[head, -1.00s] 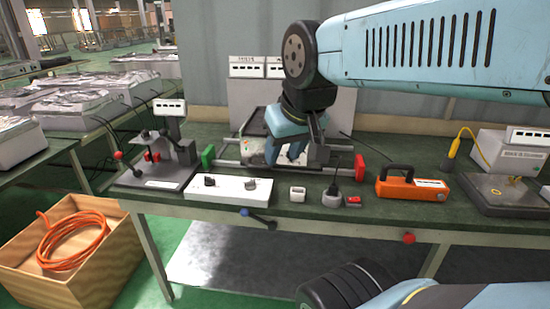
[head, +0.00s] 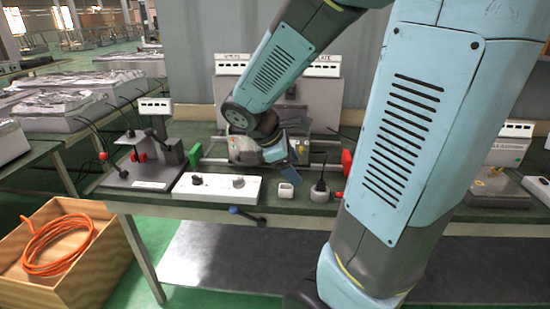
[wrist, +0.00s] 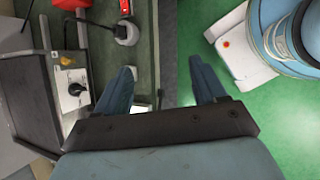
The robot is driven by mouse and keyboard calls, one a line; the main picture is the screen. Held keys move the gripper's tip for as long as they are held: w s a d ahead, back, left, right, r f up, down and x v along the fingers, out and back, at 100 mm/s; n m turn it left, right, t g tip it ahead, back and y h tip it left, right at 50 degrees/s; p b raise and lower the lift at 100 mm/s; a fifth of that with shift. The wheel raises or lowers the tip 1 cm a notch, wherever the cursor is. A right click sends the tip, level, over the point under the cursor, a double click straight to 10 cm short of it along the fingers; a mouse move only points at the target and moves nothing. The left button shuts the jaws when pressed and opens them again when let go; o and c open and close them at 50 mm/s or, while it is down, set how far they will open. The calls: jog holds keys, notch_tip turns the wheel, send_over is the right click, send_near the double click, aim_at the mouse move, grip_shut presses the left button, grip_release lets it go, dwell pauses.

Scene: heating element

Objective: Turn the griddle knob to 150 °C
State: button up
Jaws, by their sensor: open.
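In the wrist view, the griddle (wrist: 28,88), a dark flat plate, lies left of my gripper. A white panel (wrist: 68,101) along its edge carries a black knob (wrist: 76,88), which looks like the griddle knob; its scale is too small to read. My gripper (wrist: 163,85) is open and empty, its blue fingers over the bench edge and the floor, apart from the knob. In the head view, my gripper (head: 289,156) hangs above the bench and my arm hides most of the griddle.
A grey round socket (head: 319,192) with a black plug and a small white block (head: 286,190) sit near the front edge. A green block (head: 195,156) and a red block (head: 346,162) flank the rails. A stand (head: 152,160) is at left. A wooden crate (head: 88,270) is on the floor.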

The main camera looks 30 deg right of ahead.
jog(key=w+f+n+t+h, duration=0.3)
jog(key=w+n, duration=0.3)
jog(key=n, duration=0.4)
jog(key=w+f+n+t+h, duration=0.2)
jog(key=w+f+n, duration=0.4)
jog(key=n, duration=0.4)
jog(key=w+f+n+t+h, duration=0.3)
jog(key=w+f+n+t, duration=0.2)
jog(key=n, duration=0.5)
jog(key=shift+w+a+n+h, duration=0.15)
jog(key=shift+w+a, duration=0.05)
jog(key=shift+w, duration=0.45)
jog(key=shift+w+a+n+h, duration=0.15)
jog(key=shift+w+a, duration=0.05)
jog(key=shift+w, duration=0.45)
jog(key=x, duration=1.3)
jog(key=shift+w+d, duration=0.25)
jog(key=shift+c, duration=0.5)
jog(key=shift+a, duration=0.1)
jog(key=c, duration=1)
jog(key=shift+o, duration=0.2)
